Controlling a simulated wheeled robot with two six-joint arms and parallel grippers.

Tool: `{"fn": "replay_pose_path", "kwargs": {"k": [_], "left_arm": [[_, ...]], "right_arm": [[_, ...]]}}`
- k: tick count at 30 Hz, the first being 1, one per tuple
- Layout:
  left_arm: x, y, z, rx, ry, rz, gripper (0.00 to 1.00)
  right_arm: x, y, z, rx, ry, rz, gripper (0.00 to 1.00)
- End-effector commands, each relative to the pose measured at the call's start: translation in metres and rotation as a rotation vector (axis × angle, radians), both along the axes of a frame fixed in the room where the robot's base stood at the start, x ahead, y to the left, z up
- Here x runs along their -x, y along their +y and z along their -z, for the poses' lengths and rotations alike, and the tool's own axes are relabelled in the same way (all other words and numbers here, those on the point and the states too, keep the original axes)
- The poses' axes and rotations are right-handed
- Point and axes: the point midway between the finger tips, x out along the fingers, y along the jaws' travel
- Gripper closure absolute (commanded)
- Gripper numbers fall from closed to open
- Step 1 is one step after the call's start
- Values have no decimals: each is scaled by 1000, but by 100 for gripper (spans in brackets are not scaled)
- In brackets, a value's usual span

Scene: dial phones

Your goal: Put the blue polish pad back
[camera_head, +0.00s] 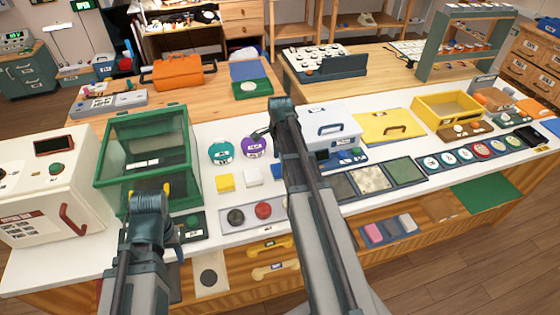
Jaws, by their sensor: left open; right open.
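A yellow pad (225,183) and a white pad (252,177) lie on the counter. My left gripper (163,190) is open, in front of the green glass case. No pad shows in either gripper.
The green glass case (150,119) and a white machine (50,195) stand at left. Teal (221,151) and purple (254,147) round containers are mid-counter.

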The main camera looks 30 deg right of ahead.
Motion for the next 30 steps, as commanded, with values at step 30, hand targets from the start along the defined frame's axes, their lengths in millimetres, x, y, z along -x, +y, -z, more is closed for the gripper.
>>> {"fn": "replay_pose_path", "kwargs": {"k": [30], "left_arm": [[0,0,-80,0,0,0,50]], "right_arm": [[6,26,-80,3,5,-118,0]]}}
